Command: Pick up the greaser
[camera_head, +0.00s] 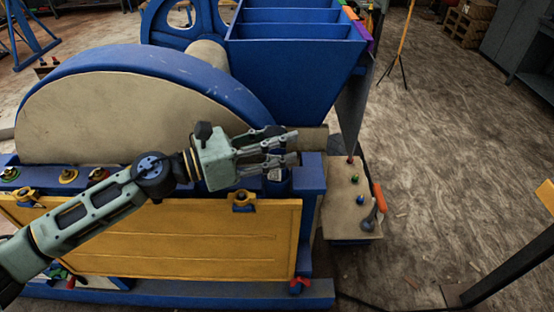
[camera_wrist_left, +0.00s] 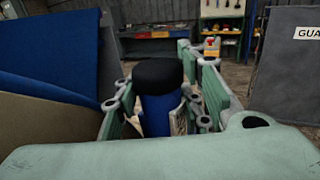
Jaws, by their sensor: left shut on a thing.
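The greaser seems to be the blue cylinder with a wide black cap (camera_wrist_left: 158,98), upright between my fingers in the left wrist view. In the head view its blue body (camera_head: 278,184) shows partly below my fingers, beside the blue machine frame. My left gripper (camera_head: 291,147) reaches in from the left, level, with its fingers shut around the cylinder. Its fingers also show on both sides of the cylinder in the left wrist view (camera_wrist_left: 163,112). The cylinder's lower end is hidden. My right gripper is not in view.
The blue jaw crusher with its large wheel (camera_head: 130,110) and hopper (camera_head: 300,45) stands behind my arm. A yellow panel (camera_head: 160,240) is below. A control box (camera_head: 345,205) with buttons and a lever stands right of the gripper. The floor (camera_head: 450,150) farther right is mostly clear.

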